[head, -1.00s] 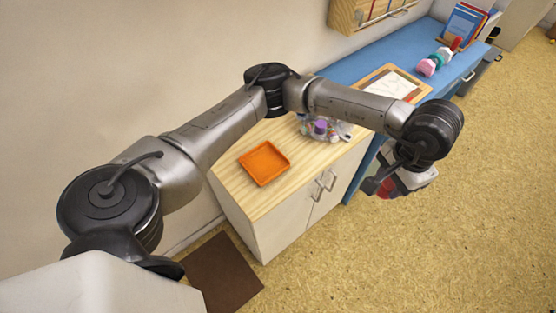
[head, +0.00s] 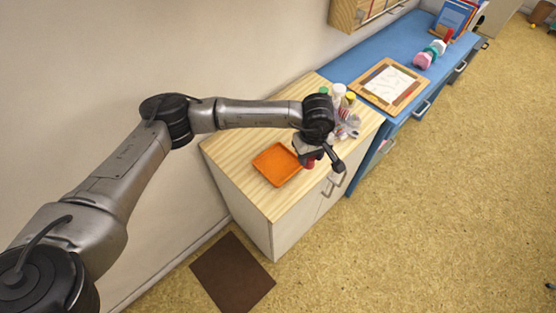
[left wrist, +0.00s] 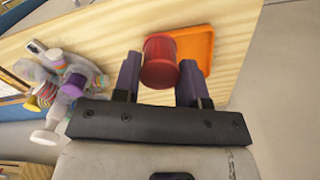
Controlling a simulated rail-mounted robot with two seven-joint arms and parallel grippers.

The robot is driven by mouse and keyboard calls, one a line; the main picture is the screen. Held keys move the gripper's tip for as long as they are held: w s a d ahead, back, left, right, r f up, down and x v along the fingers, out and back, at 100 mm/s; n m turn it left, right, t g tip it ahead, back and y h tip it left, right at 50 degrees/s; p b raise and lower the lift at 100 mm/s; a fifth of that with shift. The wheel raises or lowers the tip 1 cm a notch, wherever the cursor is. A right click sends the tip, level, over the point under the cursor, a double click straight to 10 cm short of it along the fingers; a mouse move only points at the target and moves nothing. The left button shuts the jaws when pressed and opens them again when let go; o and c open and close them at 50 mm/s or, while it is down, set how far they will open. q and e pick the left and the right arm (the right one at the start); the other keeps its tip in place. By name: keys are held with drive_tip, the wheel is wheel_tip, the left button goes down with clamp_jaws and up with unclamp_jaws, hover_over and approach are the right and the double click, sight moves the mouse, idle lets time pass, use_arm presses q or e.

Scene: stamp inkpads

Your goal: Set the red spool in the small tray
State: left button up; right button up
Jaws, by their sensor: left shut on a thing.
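The orange small tray (head: 277,163) lies on the light wood cabinet top, near its left end. My left gripper (head: 313,163) is above the cabinet's front edge, just right of the tray. It is shut on the red spool (head: 309,164), which is mostly hidden behind the gripper in the head view. In the left wrist view the red spool (left wrist: 160,62) sits between the two fingers of the gripper (left wrist: 158,78). The tray (left wrist: 195,46) shows beyond the spool there, partly covered by it. My right gripper is not in view.
Several bottles and small items (head: 342,105) crowd the cabinet top right of the tray. A framed board (head: 391,87) lies on the blue counter (head: 375,56) farther right. The wood top (head: 235,150) around the tray's left side is clear.

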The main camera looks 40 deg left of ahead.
use_arm(q)
drive_tip(key=a+f, duration=0.2)
drive_tip(key=a, duration=0.1)
drive_tip(key=a+f, duration=0.2)
drive_tip(key=a, duration=0.2)
drive_tip(key=s+a+f, duration=0.1)
drive_tip(key=a+f, duration=0.1)
drive_tip(key=a, duration=0.1)
drive_tip(key=shift+s+a+f+b, duration=0.1)
drive_tip(key=shift+a+f+b, duration=0.1)
drive_tip(key=shift+a+b, duration=0.15)
drive_tip(key=shift+f, duration=2)
drive_tip(key=shift+f+b, duration=0.1)
drive_tip(key=shift+b, duration=0.25)
drive_tip(key=shift+f, duration=0.15)
drive_tip(key=o, duration=0.9)
